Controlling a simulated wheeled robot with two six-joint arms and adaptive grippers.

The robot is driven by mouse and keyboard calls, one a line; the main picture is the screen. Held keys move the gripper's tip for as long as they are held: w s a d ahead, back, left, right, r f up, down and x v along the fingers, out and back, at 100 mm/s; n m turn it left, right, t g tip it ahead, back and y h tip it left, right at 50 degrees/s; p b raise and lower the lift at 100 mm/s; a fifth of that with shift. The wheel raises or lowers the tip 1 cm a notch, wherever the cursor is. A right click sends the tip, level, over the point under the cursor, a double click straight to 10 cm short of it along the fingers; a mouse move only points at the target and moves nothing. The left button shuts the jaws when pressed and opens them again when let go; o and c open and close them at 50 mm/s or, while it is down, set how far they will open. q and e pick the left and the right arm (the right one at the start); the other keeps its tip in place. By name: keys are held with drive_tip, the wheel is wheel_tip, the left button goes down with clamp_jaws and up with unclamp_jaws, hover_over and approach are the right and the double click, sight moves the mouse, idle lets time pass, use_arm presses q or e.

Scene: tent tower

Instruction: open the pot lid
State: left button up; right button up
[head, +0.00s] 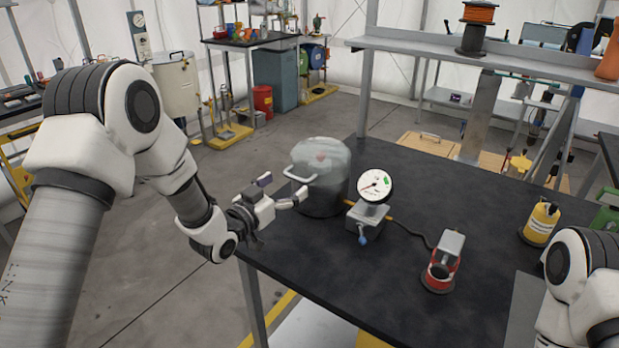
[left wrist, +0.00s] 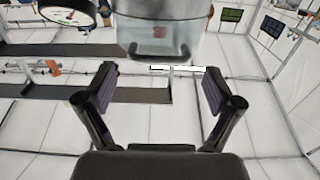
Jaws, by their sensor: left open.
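The pot (head: 323,204) stands at the near-left edge of the black table, dark below with a pale, translucent lid (head: 325,156) on top. The lid looks closed, and a reddish spot shows through it. A pale loop handle (head: 299,176) sticks out on its left side. My left gripper (head: 281,193) is open and empty just left of the pot, near that handle. In the left wrist view, the lid and its dark handle (left wrist: 152,58) are ahead, beyond the spread fingers (left wrist: 158,88). My right arm is at the lower right; its gripper is out of view.
A gauge (head: 374,185) on a grey block stands just right of the pot. A cable runs to a red-based device (head: 441,265). A yellow bottle (head: 541,222) stands farther right. A shelf (head: 480,55) crosses the table's back. The table's middle is mostly clear.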

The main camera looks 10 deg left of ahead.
sight(295, 178)
use_arm(q)
drive_tip(key=x, duration=0.4)
drive_tip(key=shift+d, duration=0.2)
drive_tip(key=shift+a, duration=0.1)
drive_tip(key=shift+c, duration=0.4)
